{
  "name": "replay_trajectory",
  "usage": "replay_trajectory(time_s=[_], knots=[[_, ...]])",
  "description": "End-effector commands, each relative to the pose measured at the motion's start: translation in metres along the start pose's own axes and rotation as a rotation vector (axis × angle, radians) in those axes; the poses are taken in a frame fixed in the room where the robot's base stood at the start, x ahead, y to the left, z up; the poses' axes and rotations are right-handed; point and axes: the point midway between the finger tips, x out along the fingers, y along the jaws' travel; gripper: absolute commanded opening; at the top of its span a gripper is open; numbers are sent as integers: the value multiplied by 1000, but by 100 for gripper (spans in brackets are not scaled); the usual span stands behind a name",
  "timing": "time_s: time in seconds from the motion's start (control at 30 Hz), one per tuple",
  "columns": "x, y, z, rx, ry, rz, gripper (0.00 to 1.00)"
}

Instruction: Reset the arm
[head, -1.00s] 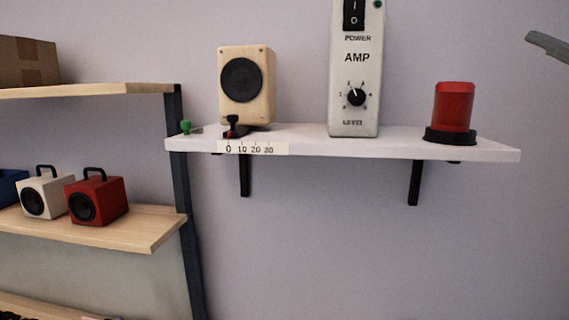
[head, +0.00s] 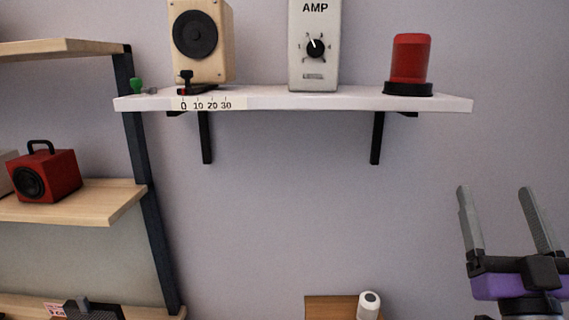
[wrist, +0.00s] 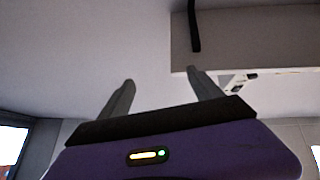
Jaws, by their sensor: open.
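My gripper (head: 492,190) is at the lower right of the head view, its two grey fingers pointing up and spread apart with nothing between them. It stands below and to the right of the white wall shelf (head: 350,100), apart from it. In the wrist view the gripper (wrist: 160,82) also shows open and empty, with bare wall beyond the fingers and the shelf's underside (wrist: 235,45) at the upper right.
On the shelf are a wooden speaker (head: 214,68), a grey AMP box (head: 313,75) and a red beacon (head: 410,60). A shelving rack (head: 140,170) with a red speaker (head: 45,175) stands left. A white cylinder (head: 369,307) is at the bottom. The wall below the shelf is clear.

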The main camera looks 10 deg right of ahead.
Motion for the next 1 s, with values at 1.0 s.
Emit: replay_trajectory(time_s=[1.0], knots=[[-393,-84,100,138,-693,-268,74]])
